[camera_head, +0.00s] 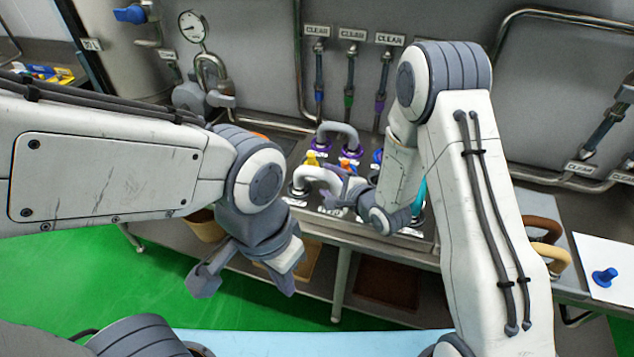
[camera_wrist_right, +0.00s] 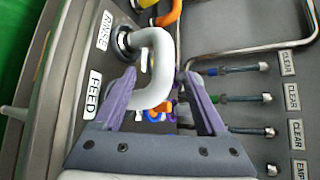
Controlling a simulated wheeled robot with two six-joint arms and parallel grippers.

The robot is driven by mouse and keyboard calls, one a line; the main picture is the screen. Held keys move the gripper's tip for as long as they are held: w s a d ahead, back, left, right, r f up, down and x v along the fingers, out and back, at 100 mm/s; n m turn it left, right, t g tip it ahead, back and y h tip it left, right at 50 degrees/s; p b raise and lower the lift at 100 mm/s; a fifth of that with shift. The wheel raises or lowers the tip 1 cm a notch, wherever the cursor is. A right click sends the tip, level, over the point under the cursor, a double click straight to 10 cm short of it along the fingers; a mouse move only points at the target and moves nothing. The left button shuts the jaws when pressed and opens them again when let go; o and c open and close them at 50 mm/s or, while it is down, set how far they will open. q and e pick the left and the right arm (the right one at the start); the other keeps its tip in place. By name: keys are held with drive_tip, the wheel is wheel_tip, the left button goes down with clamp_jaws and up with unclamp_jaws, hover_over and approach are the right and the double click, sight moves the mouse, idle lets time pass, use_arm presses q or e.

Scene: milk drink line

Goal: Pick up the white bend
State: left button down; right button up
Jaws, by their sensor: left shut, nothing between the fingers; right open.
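The white bend (camera_head: 318,174) is a curved pipe on the grey port panel in the head view. In the right wrist view the white bend (camera_wrist_right: 160,60) has one end in a dark ring port by the RINSE label. Its other end runs down between my right fingers, and its foot is partly hidden. My right gripper (camera_wrist_right: 160,74) is open, with its purple fingers on either side of the bend. In the head view my right gripper (camera_head: 345,188) is beside the bend. My left gripper (camera_head: 243,272) hangs empty over the floor, away from the panel.
A grey bend (camera_head: 338,130) with purple ends stands just behind. An orange bend (camera_wrist_right: 172,12) is close beyond the white one. Brown and tan bends (camera_head: 545,240) lie at right, near a blue plug (camera_head: 605,277) on a white sheet. Pipes line the back wall.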

sight(322, 175)
drive_tip(key=shift+w+a+p, duration=0.35)
drive_tip(key=shift+w+p, duration=0.05)
drive_tip(key=shift+w, duration=0.15)
drive_tip(key=p+x, duration=0.1)
drive_tip(key=x, duration=0.2)
drive_tip(key=shift+w+a+p, duration=0.1)
drive_tip(key=shift+w+p, duration=0.15)
drive_tip(key=shift+p, duration=0.1)
drive_tip(key=shift+w+a+f, duration=0.15)
drive_tip(key=shift+w+f, duration=0.1)
drive_tip(key=shift+w, duration=0.1)
clamp_jaws()
drive_tip(key=shift+r, duration=0.1)
idle(0.4)
